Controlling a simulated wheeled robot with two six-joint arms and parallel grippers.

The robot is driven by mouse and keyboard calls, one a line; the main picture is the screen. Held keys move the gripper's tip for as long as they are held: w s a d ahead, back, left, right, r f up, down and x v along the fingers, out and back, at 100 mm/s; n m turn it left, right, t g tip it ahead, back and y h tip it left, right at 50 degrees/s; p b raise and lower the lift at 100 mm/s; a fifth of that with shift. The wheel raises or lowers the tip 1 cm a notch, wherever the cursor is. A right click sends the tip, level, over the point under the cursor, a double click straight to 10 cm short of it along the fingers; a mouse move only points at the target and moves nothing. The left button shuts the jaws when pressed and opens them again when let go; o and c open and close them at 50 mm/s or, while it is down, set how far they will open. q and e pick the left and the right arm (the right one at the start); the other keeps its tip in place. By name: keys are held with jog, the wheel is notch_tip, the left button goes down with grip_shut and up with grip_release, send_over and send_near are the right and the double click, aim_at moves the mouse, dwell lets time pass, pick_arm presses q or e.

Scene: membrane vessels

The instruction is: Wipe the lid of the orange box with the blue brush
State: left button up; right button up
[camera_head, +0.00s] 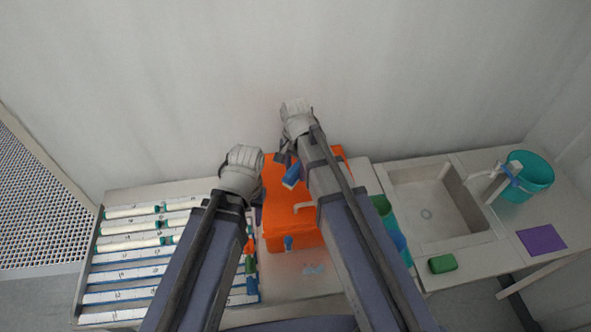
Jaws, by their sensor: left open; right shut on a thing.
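The orange box (285,207) stands on the worktop in the middle, its lid partly hidden by my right arm. A light handle lies across the lid. The blue brush (292,175) is over the far part of the lid, held by my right gripper (287,160), which is shut on it. I cannot tell whether the brush touches the lid. My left gripper (257,215) is open at the left side of the box, mostly hidden behind its own wrist.
A rack with several white tubes (130,252) fills the left worktop. Small coloured items (251,268) lie left of the box. To the right are green and blue containers (384,208), a sink (430,212), a green sponge (442,263), a teal bucket (530,174) and a purple cloth (542,239).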

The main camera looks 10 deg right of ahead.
notch_tip(320, 180, up, 3)
jog(key=p, duration=0.3)
jog(key=shift+f, duration=0.1)
dwell(0.6)
